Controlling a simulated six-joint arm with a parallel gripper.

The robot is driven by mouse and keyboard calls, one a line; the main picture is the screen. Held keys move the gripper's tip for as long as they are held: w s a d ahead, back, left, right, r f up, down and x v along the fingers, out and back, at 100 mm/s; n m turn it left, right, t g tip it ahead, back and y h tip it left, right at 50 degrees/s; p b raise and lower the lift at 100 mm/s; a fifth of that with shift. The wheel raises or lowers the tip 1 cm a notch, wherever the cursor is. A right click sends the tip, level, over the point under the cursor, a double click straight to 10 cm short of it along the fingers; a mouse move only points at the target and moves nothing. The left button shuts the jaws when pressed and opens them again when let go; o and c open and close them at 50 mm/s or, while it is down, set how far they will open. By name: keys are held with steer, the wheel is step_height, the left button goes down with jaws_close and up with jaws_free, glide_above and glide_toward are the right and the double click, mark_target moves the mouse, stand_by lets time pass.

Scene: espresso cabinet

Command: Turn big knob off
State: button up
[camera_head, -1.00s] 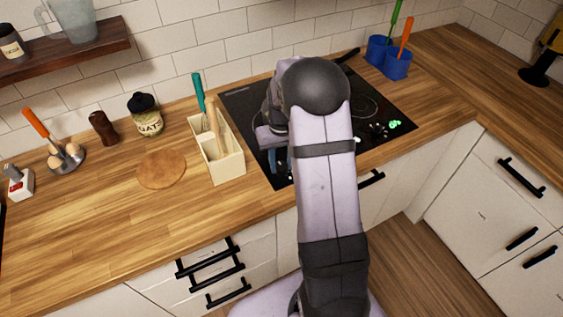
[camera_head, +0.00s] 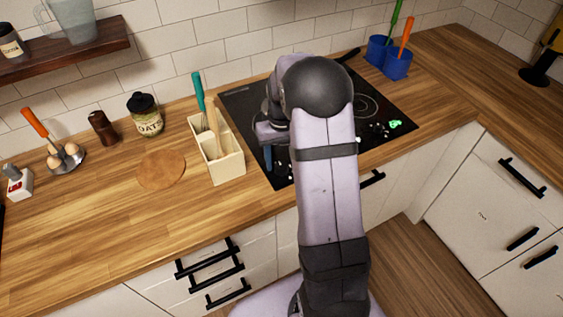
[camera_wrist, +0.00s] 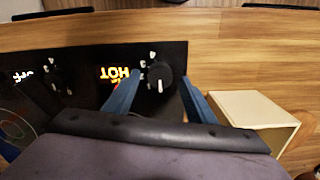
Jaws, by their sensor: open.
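A round black knob with a white pointer mark (camera_wrist: 159,78) sits on the black cooktop panel in the wrist view. My gripper (camera_wrist: 160,83) is open, with one blue finger on each side of this knob. I cannot tell whether the fingers touch it. A glowing orange "HOT" sign (camera_wrist: 116,73) is just left of the knob. Another dark knob (camera_wrist: 54,77) is farther left, beside a white "OFF" sign (camera_wrist: 22,76). In the head view my arm covers much of the cooktop (camera_head: 238,103) and hides the knob between my fingers.
A cream utensil box (camera_head: 226,167) stands left of the cooktop; its side shows close to my right finger in the wrist view (camera_wrist: 255,108). Blue utensil cups (camera_head: 397,66) stand behind the cooktop at right. The wooden counter (camera_head: 110,220) is clear at front left.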

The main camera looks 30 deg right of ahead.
mark_target(281, 162)
steer(key=shift+r+b, duration=0.8)
steer(key=shift+r, duration=2.15)
steer(key=shift+w+d+m+t, duration=0.2)
steer(key=shift+w+m+t, duration=0.1)
steer(key=shift+w, duration=0.35)
steer(key=s+f, duration=0.2)
steer(key=s+a+f, duration=0.1)
steer(key=f, duration=0.1)
steer(key=shift+s+f, duration=0.25)
steer(key=shift+s, duration=0.1)
steer(key=shift+m+g, duration=0.3)
steer(key=shift+g, duration=0.6)
steer(key=s+a+f, duration=0.1)
steer(key=s, duration=0.2)
steer(key=s+a+f, duration=0.1)
steer(key=s, duration=0.2)
steer(key=s+a+f, duration=0.1)
steer(key=s+a, duration=0.1)
steer(key=s, duration=0.1)
steer(key=shift+s+a, duration=0.1)
steer(key=shift+s, duration=0.25)
steer(key=s+a+r+n+t, duration=0.1)
steer(key=s+a+r+n, duration=0.2)
steer(key=s+a, duration=0.5)
steer(key=shift+s+a+r, duration=0.2)
steer(key=shift+a+r, duration=0.15)
steer(key=shift+r, duration=0.2)
